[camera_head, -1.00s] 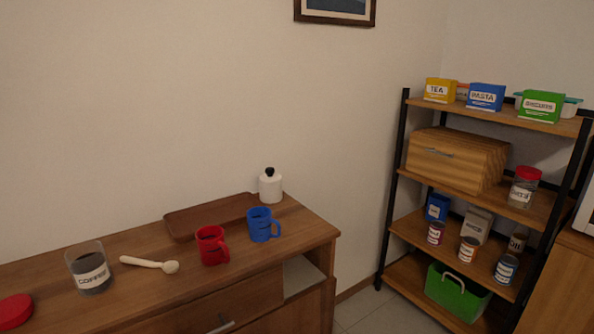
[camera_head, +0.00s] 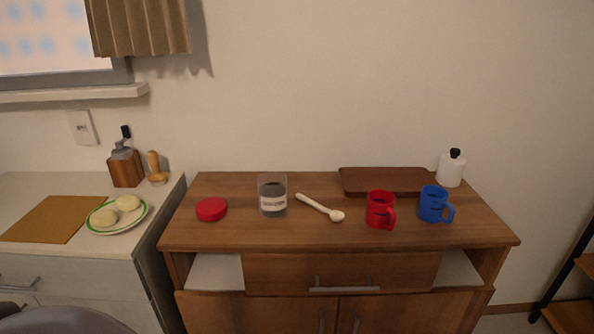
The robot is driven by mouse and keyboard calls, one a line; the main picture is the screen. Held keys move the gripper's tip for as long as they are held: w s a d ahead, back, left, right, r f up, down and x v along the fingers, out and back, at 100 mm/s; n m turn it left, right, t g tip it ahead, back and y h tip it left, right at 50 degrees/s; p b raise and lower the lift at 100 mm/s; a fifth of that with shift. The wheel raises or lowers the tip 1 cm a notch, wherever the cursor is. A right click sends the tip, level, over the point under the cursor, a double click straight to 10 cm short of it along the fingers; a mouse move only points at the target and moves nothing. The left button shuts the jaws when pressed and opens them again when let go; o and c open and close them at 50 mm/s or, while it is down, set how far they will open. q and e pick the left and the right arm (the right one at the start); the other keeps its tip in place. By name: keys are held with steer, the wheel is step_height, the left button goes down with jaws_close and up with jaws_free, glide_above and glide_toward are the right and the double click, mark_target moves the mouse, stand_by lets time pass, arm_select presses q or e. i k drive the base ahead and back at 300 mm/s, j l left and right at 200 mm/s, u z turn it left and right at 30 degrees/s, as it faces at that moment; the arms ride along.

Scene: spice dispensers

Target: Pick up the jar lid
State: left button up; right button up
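The red jar lid (camera_head: 211,209) lies flat on the left part of the wooden cabinet top (camera_head: 330,238). To its right stands an open, clear coffee jar (camera_head: 272,196) with a white label and dark contents. The lid and the jar are apart. Neither of my grippers shows in the head view, so their state is hidden.
A cream spoon (camera_head: 320,207), red mug (camera_head: 380,210), blue mug (camera_head: 434,205), brown tray (camera_head: 388,181) and white bottle (camera_head: 451,169) are further right. On the left counter are a plate (camera_head: 118,216), cutting board (camera_head: 54,219) and grinder (camera_head: 125,162). The cabinet front around the lid is clear.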

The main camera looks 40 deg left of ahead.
mark_target(213, 209)
steer(key=u, duration=1.7)
